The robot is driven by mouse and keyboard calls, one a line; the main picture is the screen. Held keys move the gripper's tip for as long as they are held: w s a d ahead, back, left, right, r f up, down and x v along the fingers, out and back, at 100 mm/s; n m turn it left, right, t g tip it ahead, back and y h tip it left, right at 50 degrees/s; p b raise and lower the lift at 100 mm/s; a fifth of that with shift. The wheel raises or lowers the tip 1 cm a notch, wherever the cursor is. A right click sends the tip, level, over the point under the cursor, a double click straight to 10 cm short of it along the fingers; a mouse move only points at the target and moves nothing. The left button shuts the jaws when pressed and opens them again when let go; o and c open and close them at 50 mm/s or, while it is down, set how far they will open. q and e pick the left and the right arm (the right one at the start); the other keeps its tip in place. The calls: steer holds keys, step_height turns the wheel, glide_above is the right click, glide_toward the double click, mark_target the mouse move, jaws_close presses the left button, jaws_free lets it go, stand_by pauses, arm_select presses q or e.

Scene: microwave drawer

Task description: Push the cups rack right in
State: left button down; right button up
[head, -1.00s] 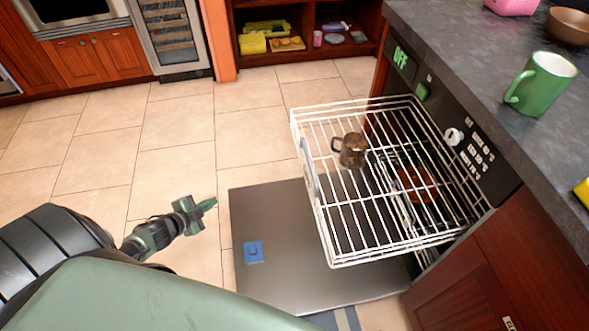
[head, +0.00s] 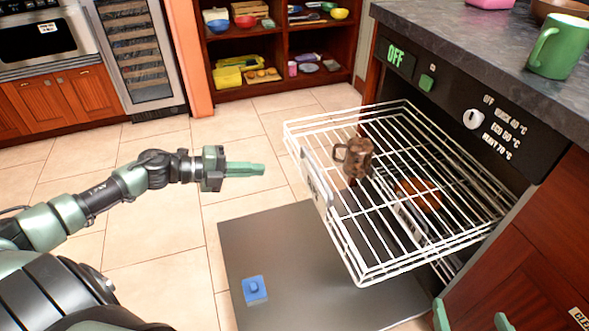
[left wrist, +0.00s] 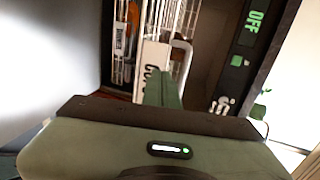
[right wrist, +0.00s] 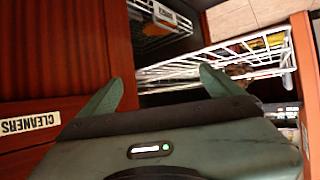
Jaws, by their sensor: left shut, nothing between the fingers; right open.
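The cups rack (head: 350,235) is a white wire rack pulled out of the dishwasher over its lowered door (head: 285,290). A brown mug (head: 357,158) stands in it. Its front label plate (head: 312,178) also shows in the left wrist view (left wrist: 155,65). My left gripper (head: 245,169) is shut and empty, apart from the rack, to the left of its front. My right gripper (head: 472,318) is open at the bottom edge of the head view, near the cabinet. In the right wrist view its fingers (right wrist: 160,90) are spread, with the white rack (right wrist: 215,62) beyond them.
A lower rack with an orange-brown item (head: 420,195) shows beneath the cups rack. A blue tablet (head: 254,290) lies on the door. A green mug (head: 560,45) stands on the counter (head: 450,35). The tiled floor on the left is clear.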

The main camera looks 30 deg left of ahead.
mark_target(306, 166)
arm_select(q)
steer(key=x, duration=0.3)
steer(key=b+x, duration=0.1)
steer(key=x, duration=0.2)
steer(key=b+x, duration=0.1)
steer(key=x, duration=0.2)
steer(key=shift+w+d+r, duration=0.15)
steer(key=shift+w+r, duration=0.1)
steer(key=shift+w+d, duration=0.6)
steer(key=shift+w, duration=0.05)
arm_select(e)
steer(key=w+a+r+t+y, duration=0.2)
steer(key=r+t, duration=0.4)
steer(key=r, duration=0.5)
steer(key=shift+w+a+r+t, duration=0.25)
steer(key=shift+w+t, duration=0.15)
steer(key=shift+w, duration=0.25)
